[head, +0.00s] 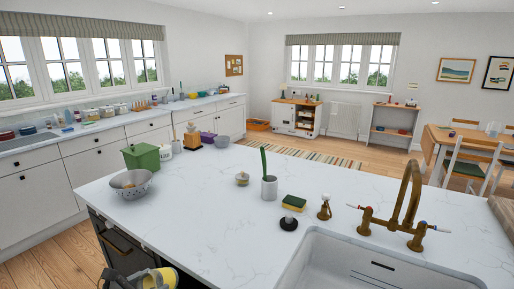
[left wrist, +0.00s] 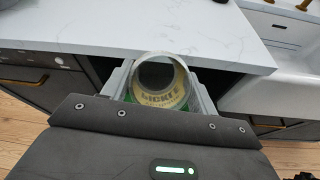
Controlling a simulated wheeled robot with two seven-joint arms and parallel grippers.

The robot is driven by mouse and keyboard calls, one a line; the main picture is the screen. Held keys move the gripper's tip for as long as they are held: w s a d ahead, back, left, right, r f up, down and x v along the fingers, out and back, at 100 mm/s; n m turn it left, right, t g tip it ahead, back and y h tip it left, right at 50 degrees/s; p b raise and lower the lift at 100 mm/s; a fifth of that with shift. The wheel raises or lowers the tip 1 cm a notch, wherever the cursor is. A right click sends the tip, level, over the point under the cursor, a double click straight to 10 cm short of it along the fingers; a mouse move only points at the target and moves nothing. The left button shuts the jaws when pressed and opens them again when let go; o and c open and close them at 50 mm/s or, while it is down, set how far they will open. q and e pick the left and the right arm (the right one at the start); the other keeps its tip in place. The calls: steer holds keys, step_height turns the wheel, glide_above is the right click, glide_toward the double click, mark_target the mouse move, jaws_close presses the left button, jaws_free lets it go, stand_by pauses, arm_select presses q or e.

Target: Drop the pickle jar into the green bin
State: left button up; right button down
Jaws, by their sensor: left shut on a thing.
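The pickle jar (left wrist: 160,85) shows in the left wrist view, with a clear round end facing the camera and a yellow label reading "PICKLE". My left gripper (left wrist: 159,90) is shut on it, with a grey finger on each side. In the head view a yellow part of the jar (head: 158,279) shows at the bottom left edge, beside the dark gripper, low in front of the island. A green box-shaped bin (head: 141,158) stands at the island's far left corner, well beyond the gripper; its inside is not visible.
Sponge, brass tap (head: 405,205) and sink lie to the right.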

arm_select(q)
steer(key=shift+f+b, duration=1.35)
steer(key=shift+f, duration=1.6)
steer(key=o, duration=1.2)
steer(key=shift+c, duration=0.2)
steer(key=b+v, duration=0.3)
steer(key=v, duration=0.7)
steer(key=shift+s+a, duration=0.2)
steer(key=shift+s, duration=0.1)
steer(key=shift+s+r, duration=0.1)
